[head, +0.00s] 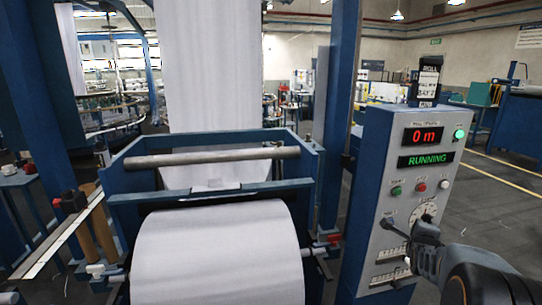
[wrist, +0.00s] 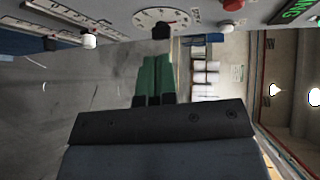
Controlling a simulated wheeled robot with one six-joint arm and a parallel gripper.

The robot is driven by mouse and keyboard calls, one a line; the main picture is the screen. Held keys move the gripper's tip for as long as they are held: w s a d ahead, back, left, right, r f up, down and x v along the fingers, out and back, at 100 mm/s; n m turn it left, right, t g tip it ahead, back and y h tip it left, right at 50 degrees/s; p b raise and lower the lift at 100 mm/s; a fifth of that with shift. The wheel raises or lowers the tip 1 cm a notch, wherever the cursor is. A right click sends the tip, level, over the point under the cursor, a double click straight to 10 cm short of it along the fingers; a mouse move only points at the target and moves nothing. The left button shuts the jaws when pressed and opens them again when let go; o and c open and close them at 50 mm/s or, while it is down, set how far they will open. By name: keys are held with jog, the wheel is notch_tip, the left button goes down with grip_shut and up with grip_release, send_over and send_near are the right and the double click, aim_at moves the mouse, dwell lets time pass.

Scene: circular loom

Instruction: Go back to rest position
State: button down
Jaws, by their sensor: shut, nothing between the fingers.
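My gripper (wrist: 156,62) has its green fingers together and empty in the wrist view. The fingertips are close below a black dial knob (wrist: 161,31) in that view; I cannot tell whether they touch it. In the head view my gripper (head: 425,228) is at the right, in front of the lower part of the grey control panel (head: 385,150). The white dial (head: 424,211) there is partly hidden by it. The panel's displays read "0 m" (head: 423,135) and "RUNNING" (head: 426,159). A green light (head: 460,134) glows beside them.
A large white fabric roll (head: 220,255) lies in the blue loom frame (head: 215,198), left of the panel. A blue post (head: 340,110) stands between them. Slider knobs (wrist: 89,41) are near my gripper. Open floor (head: 490,200) lies right of the panel.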

jog(key=s+a+f+n+g+y+p, duration=0.1)
jog(key=s+a+f+n+g+y, duration=0.45)
jog(key=s+a+n, duration=0.6)
jog(key=s+a+r+n+g+y+p, duration=0.1)
jog(key=s+a+r+n+g, duration=0.1)
jog(key=s+a+n, duration=0.3)
jog(key=s+a+r+n+g+p, duration=0.1)
jog(key=s+a+r+n+g, duration=0.1)
jog(key=s+a+n, duration=0.3)
jog(key=a+n, duration=0.3)
jog(key=a, duration=0.3)
jog(key=shift+s+r+y+p, duration=0.2)
jog(key=shift+r+y+p, duration=0.05)
jog(key=shift+y+p, duration=0.1)
